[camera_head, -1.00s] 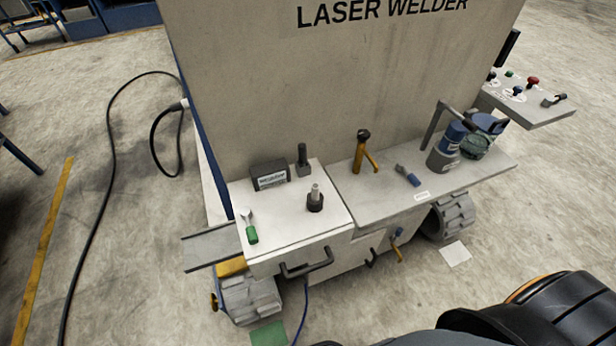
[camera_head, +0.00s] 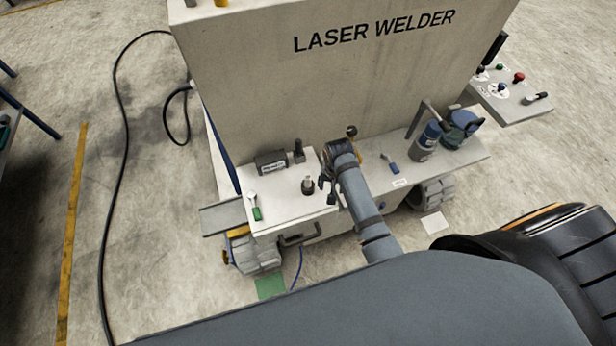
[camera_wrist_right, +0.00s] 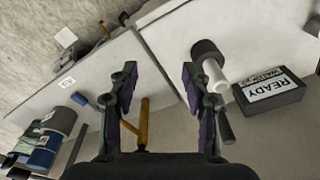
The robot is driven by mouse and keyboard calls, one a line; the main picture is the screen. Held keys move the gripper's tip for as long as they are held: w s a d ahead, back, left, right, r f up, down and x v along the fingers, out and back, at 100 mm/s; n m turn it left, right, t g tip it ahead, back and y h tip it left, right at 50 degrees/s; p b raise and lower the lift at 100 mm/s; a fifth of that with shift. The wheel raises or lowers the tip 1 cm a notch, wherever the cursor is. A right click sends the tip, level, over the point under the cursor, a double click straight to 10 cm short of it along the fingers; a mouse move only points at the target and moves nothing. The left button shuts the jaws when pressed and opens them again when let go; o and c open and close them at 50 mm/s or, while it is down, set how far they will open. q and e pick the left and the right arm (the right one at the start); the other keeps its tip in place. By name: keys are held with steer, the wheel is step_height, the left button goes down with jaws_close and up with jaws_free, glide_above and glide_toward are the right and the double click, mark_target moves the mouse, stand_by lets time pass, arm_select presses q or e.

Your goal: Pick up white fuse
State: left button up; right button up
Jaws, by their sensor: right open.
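The white fuse (camera_head: 308,181) stands upright in a dark round base on the white cabinet top (camera_head: 285,212). In the right wrist view the white fuse (camera_wrist_right: 215,73) shows as a pale cylinder beside one finger, outside the gap between the fingers. My right gripper (camera_head: 325,187) is close beside the fuse, on its right in the head view. My left gripper is not in view.
A black box (camera_head: 272,162) labelled READY and a dark post (camera_head: 298,152) stand behind the fuse. A green-handled tool (camera_head: 256,211) lies at the left. The grey shelf holds a blue-handled tool (camera_head: 393,168), a yellow-handled tool (camera_wrist_right: 144,122) and a blue-grey canister (camera_head: 426,142).

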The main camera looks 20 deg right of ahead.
mark_target(308, 177)
steer(key=w+a+r+m, duration=0.1)
steer(key=w+a, duration=0.1)
steer(key=w+a+r+m+p, duration=0.1)
steer(key=w+r, duration=0.1)
steer(key=w+a+r+m+g, duration=0.1)
steer(key=w+a+r, duration=0.1)
steer(key=shift+w+a+r, duration=0.25)
steer(key=shift+w+a, duration=0.05)
steer(key=shift+f, duration=2.95)
step_height(308, 177, down, 5)
steer(key=b, duration=0.4)
steer(key=shift+w+a, duration=0.1)
steer(key=shift+w, duration=0.05)
steer(key=shift+r, duration=0.15)
jaws_close()
